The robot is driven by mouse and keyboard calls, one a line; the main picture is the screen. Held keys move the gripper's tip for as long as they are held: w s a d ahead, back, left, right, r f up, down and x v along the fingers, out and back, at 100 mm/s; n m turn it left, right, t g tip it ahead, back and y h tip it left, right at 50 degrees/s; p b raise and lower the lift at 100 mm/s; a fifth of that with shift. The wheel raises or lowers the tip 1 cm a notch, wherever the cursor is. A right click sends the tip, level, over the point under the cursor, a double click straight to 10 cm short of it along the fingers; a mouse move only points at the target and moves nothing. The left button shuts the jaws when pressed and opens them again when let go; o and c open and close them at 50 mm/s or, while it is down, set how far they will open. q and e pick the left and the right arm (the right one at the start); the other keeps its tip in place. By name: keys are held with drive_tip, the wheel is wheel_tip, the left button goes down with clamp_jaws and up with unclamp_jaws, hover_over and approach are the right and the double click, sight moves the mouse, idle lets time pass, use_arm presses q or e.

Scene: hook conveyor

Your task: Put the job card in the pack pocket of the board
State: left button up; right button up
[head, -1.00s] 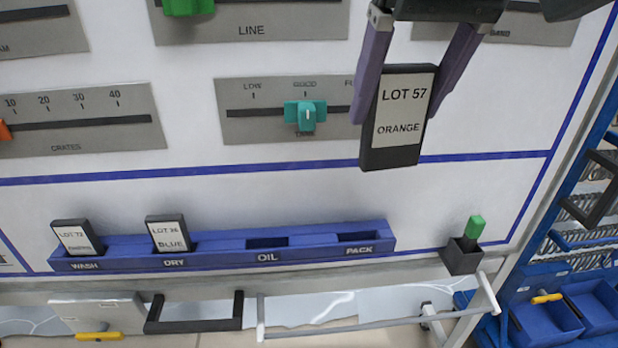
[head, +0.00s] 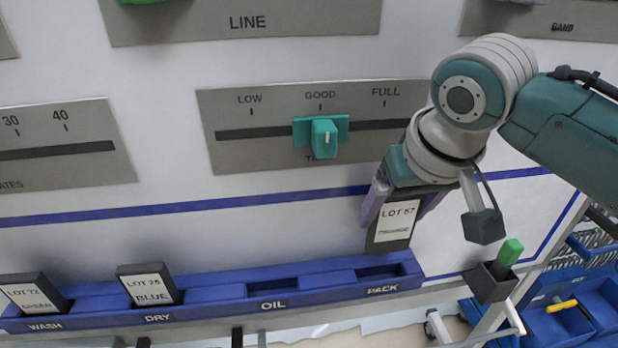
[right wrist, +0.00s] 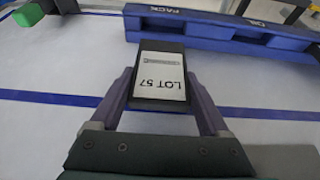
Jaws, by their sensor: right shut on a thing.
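The job card (head: 392,226), a dark block with a white label reading LOT 57, is held upright by my right gripper (head: 402,205). The right wrist view also shows the card (right wrist: 159,76) between both purple fingers of the gripper (right wrist: 160,95). The blue pocket rail (head: 215,292) on the board has pockets marked WASH, DRY, OIL and PACK. The card's lower end is just above the PACK pocket (head: 379,271) in the head view, apparently clear of it. The PACK and OIL (head: 272,286) pockets are empty. My left gripper is not in view.
A LOT 72 card (head: 33,295) stands in WASH and a LOT 26 card (head: 149,287) in DRY. A dark holder (head: 488,284) with a green-topped marker sits right of the rail. A teal slider (head: 322,136) is above on the board. Blue bins (head: 560,325) stand at lower right.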

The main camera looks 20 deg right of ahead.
sight(389, 247)
wheel_tip(389, 247, down, 8)
drive_tip(key=shift+r+b, duration=0.1)
drive_tip(key=shift+b, duration=0.55)
drive_tip(key=o, duration=1.2)
drive_tip(key=shift+f, duration=0.2)
